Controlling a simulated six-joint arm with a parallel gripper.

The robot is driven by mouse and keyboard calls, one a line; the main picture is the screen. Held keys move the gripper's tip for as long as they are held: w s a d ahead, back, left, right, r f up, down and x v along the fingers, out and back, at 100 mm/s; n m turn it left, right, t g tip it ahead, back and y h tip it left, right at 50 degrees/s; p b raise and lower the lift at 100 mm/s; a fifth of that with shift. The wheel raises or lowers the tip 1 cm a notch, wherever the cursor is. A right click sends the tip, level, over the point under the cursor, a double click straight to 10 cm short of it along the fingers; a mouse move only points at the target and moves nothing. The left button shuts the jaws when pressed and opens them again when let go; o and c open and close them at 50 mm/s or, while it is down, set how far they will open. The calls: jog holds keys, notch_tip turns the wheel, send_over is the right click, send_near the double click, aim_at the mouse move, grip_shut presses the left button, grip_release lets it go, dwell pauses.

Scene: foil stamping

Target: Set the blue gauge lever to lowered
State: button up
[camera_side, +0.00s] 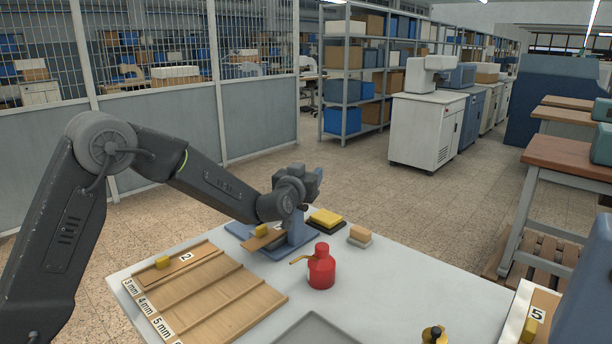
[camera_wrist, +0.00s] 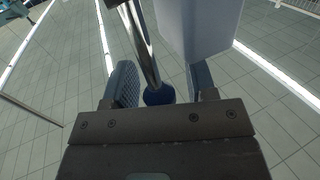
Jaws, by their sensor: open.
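The blue lever's round knob (camera_wrist: 158,96) sits at the end of a shiny metal rod (camera_wrist: 147,55) in the wrist view. My gripper (camera_wrist: 161,78) is open, with one finger on each side of the knob. I cannot tell whether either finger touches it. In the side view my gripper (camera_side: 312,181) is above the blue-grey stamping fixture (camera_side: 296,232), and the lever cannot be made out there. A pale blue-grey block (camera_wrist: 198,25) fills the upper part of the wrist view, beside the rod.
A wooden rack (camera_side: 215,300) with thickness labels lies at the table's left. A red oil can (camera_side: 320,270) stands in front of the fixture. A yellow stack (camera_side: 325,219) and a beige block (camera_side: 359,236) are right of it. A grey tray (camera_side: 315,332) lies at the front. The table's right is mostly clear.

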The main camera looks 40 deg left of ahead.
grip_shut()
dwell(0.5)
jog(key=shift+s, duration=0.15)
jog(key=s+n+t+y, duration=0.1)
jog(key=s+t, duration=0.1)
jog(key=t, duration=0.1)
jog(key=shift+s+n, duration=0.1)
jog(key=shift+n, duration=0.2)
jog(key=shift+s+f+n+t+y, duration=0.1)
jog(key=shift+s+n+t+y, duration=0.75)
jog(key=shift+y, duration=0.45)
